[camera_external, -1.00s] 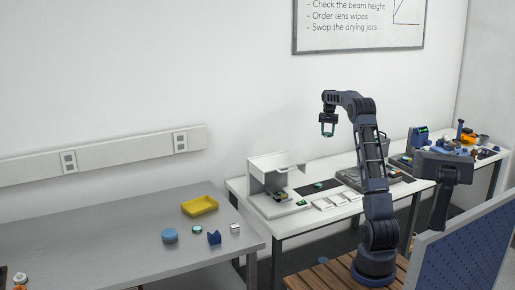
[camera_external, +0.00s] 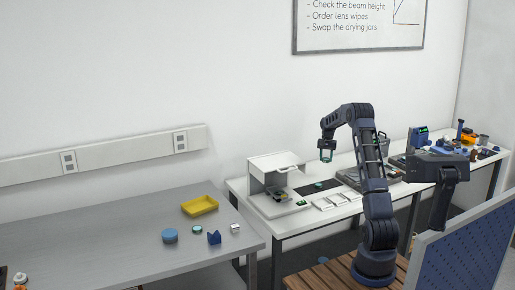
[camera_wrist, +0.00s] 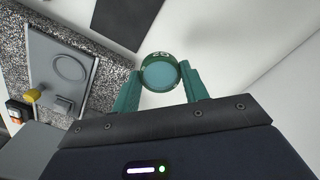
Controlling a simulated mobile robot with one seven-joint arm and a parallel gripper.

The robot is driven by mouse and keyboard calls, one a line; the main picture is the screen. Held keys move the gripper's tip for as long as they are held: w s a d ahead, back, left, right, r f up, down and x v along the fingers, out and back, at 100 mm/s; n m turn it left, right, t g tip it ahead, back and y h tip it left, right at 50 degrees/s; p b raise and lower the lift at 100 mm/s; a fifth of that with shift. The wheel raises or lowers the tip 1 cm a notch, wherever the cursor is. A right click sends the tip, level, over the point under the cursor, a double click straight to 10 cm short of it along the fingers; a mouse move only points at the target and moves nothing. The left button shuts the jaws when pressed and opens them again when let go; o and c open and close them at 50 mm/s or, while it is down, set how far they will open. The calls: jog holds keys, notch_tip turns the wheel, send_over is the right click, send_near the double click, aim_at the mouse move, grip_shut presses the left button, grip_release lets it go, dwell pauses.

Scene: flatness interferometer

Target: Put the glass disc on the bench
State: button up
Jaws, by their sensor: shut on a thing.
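In the external view my gripper (camera_external: 326,155) hangs in the air above the white bench (camera_external: 290,226), near the dark mat. The disc is too small there to make out clearly. A grey bench (camera_external: 110,235) stands at the left.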

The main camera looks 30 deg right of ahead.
aim_at(325, 178)
notch_tip(325, 178, down, 11)
jog(key=shift+r, duration=0.1)
dwell(0.4)
jog(key=shift+f, duration=0.2)
jog(key=o, duration=1.1)
jog(key=shift+d, duration=0.1)
